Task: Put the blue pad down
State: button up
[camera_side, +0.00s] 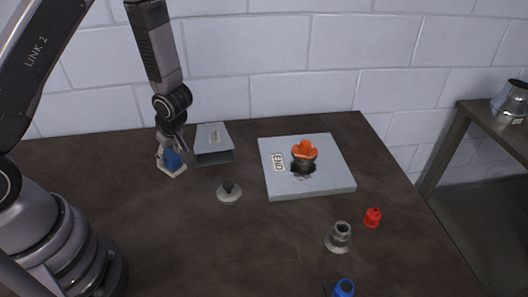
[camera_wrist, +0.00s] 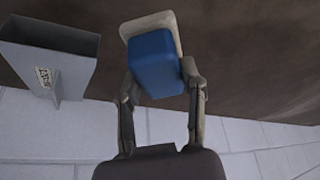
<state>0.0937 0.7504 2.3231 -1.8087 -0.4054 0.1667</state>
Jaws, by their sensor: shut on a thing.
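The blue pad (camera_side: 174,160) is between the fingers of my gripper (camera_side: 172,150), at the left back of the table. In the wrist view the blue pad (camera_wrist: 154,62) fills the space between the two fingertips of my gripper (camera_wrist: 160,80), which is shut on it. A pale beige piece (camera_wrist: 150,24) shows against the pad's far side; it also shows low around the pad in the side view (camera_side: 172,172). It is at or very close to the table top; I cannot tell whether it touches.
A grey angled bin (camera_side: 214,157) stands just right of my gripper. A grey plate marked END (camera_side: 335,175) carries an orange-topped black part (camera_side: 304,155). A grey disc with a knob (camera_side: 229,192), grey cone (camera_side: 339,236), red piece (camera_side: 373,217) and blue piece (camera_side: 344,288) stand on the table.

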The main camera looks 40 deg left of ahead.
notch_tip(320, 180, down, 8)
jog(key=shift+r, duration=0.2)
dwell(0.3)
jog(key=o, duration=1.1)
jog(key=shift+f, duration=0.1)
jog(key=shift+o, duration=0.3)
